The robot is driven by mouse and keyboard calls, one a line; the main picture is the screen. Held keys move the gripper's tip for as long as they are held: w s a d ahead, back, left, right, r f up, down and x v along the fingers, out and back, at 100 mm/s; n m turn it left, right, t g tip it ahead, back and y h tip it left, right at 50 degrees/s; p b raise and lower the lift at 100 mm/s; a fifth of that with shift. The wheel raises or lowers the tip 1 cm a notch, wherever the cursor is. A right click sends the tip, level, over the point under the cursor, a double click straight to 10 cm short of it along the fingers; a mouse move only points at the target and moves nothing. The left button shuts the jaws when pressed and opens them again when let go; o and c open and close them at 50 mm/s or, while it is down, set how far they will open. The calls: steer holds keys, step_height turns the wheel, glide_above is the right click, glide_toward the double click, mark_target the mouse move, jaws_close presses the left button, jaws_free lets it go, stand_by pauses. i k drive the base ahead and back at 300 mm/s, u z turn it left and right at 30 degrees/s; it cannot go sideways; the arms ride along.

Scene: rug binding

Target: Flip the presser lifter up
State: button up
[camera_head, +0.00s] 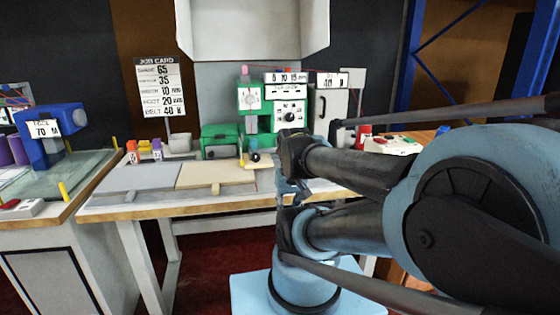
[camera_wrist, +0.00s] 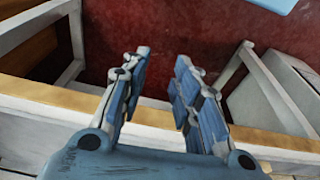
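The green sewing machine (camera_head: 247,100) stands at the back of the middle worktable (camera_head: 215,202), with a dial and number plates on its front. Below its head are small parts with a black round piece (camera_head: 254,156); I cannot tell which part is the presser lifter. My arm hides the machine's lower right side. My gripper (camera_wrist: 160,75) is open and empty in the wrist view, its two fingers apart over the table's front edge (camera_wrist: 60,98). In the head view my gripper (camera_head: 290,188) is small and partly covered by my arm, in front of the machine.
A job card (camera_head: 159,86) stands behind the table. A blue machine (camera_head: 50,125) is on the left table. Grey and beige panels lie flat on the worktable's left, with free room above them.

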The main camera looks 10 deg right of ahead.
mark_target(274, 149)
steer(key=u, duration=2.25)
steer(key=k, duration=1.1)
steer(key=z, duration=2.25)
